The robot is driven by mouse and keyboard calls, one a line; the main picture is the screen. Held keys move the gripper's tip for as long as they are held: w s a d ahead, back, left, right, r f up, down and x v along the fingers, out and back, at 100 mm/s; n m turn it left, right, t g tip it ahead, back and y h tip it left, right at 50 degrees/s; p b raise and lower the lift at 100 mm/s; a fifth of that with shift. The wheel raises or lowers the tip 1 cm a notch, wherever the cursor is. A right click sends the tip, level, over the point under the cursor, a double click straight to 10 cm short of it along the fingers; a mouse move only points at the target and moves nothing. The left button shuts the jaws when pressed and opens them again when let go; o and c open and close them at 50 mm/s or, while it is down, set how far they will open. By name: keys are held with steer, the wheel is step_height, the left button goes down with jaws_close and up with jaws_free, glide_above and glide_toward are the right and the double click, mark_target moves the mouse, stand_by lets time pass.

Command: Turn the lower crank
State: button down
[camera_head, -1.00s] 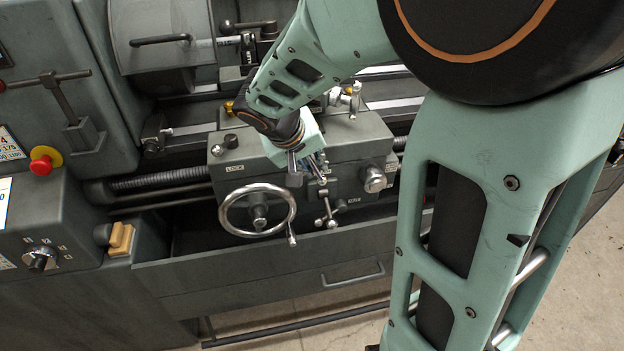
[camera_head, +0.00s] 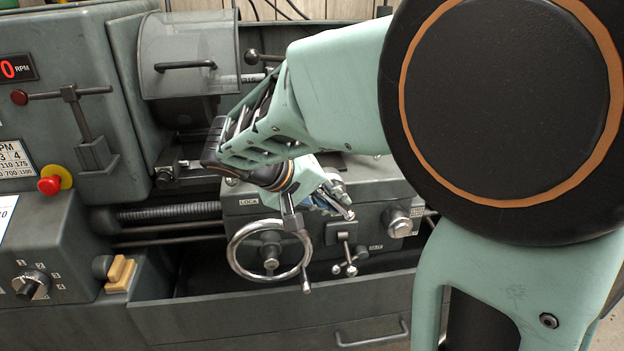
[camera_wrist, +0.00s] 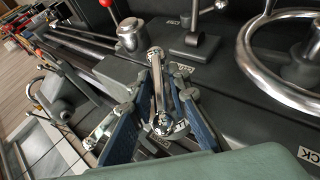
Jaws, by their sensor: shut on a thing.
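The lower crank is a chrome arm with rounded ends on the front of the grey lathe carriage. In the wrist view the crank (camera_wrist: 159,88) lies between the blue-padded fingers of my gripper (camera_wrist: 154,100), which is shut on it. In the head view my gripper (camera_head: 318,200) is at the carriage's front face, just right of and above the large handwheel. Only a short chrome piece of the crank (camera_head: 342,208) shows there; the rest is hidden by my gripper and wrist.
The chrome handwheel (camera_head: 236,268) stands close at left. A small ball-ended lever (camera_head: 347,256) is just below the gripper, and a round chrome knob (camera_head: 395,222) is to its right. A red stop button (camera_head: 49,186) is at far left. The chip tray (camera_head: 240,318) juts out below.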

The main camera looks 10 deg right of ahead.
steer(key=c, duration=2)
jaws_free()
steer(key=shift+c, duration=0.2)
steer(key=v, duration=1.2)
